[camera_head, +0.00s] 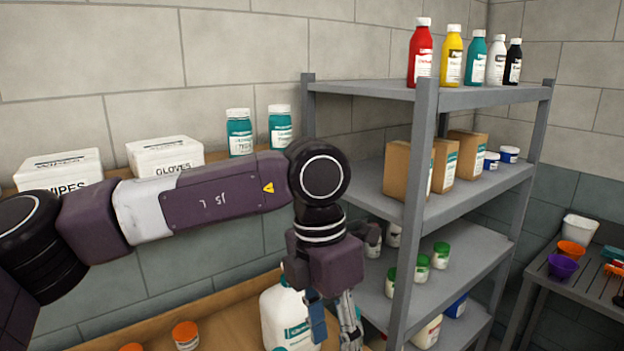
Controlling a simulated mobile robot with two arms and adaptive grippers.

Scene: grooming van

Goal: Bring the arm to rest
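My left arm comes in from the left and stretches across the middle of the view. Its gripper (334,335) hangs down at the bottom centre, with its two fingers apart and nothing seen between them. The lowest part of the fingers is close to the bottom edge of the picture. A white jug (275,318) with a teal label stands on the wooden surface behind and to the left of the gripper; I cannot tell whether they touch. My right gripper is not in view.
A grey metal rack (424,150) with bottles, brown boxes and jars stands close right of the gripper. A wooden shelf behind my arm holds a wipes box (62,168), a gloves box (165,155) and teal jars (240,132). A side table (540,268) holds bowls at right.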

